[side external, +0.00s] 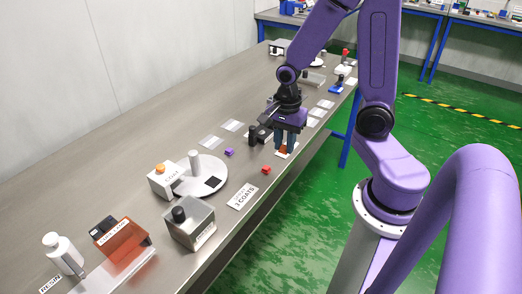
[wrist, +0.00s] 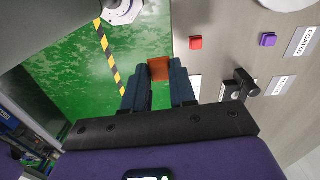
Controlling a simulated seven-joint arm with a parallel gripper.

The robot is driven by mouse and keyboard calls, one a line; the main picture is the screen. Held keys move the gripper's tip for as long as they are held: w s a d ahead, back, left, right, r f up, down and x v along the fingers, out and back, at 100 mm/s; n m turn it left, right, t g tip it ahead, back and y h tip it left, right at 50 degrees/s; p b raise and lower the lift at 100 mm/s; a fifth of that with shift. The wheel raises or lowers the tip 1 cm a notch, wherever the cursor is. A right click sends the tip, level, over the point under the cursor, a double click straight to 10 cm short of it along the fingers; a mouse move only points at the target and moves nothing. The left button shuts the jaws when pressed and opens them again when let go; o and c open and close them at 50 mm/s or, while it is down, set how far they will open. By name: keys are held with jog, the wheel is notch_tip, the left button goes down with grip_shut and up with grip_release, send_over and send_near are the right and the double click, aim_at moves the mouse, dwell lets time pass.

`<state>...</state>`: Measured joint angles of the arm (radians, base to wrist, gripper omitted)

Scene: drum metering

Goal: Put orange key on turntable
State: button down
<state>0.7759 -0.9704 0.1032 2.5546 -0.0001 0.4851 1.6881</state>
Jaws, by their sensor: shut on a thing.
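The orange key (wrist: 159,69) is a small orange block between the fingertips of my gripper (wrist: 159,73) in the wrist view. In the side external view, my gripper (side external: 284,146) points down, shut on the orange key (side external: 283,150), over a white card near the table's front edge. I cannot tell whether the key touches the card. The turntable (side external: 213,170) is a white disc to the left and nearer the camera. It bears a pale upright post and a flat black square, with bare white surface around them.
A red cube (side external: 266,170) and a purple cube (side external: 229,152) lie between my gripper and the turntable. A black knobbed thing (wrist: 240,84) stands close by. A white box (side external: 164,182) with an orange knob and a grey box (side external: 190,225) flank the turntable.

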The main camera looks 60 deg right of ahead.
jog(key=w+a+r, duration=0.2)
jog(key=w+a, duration=0.1)
jog(key=a, duration=0.6)
send_over(213, 182)
jog(key=shift+m, duration=0.4)
jog(key=f, duration=0.9)
jog(key=shift+s+f, duration=0.15)
jog(key=shift+s, duration=0.1)
jog(key=shift+w+f, duration=0.15)
jog(key=shift+f, duration=0.1)
jog(key=shift+w+f, duration=0.1)
jog(key=shift+f, duration=1.45)
jog(key=shift+f, duration=0.25)
jog(key=c, duration=0.9)
grip_release()
jog(key=shift+r, duration=0.1)
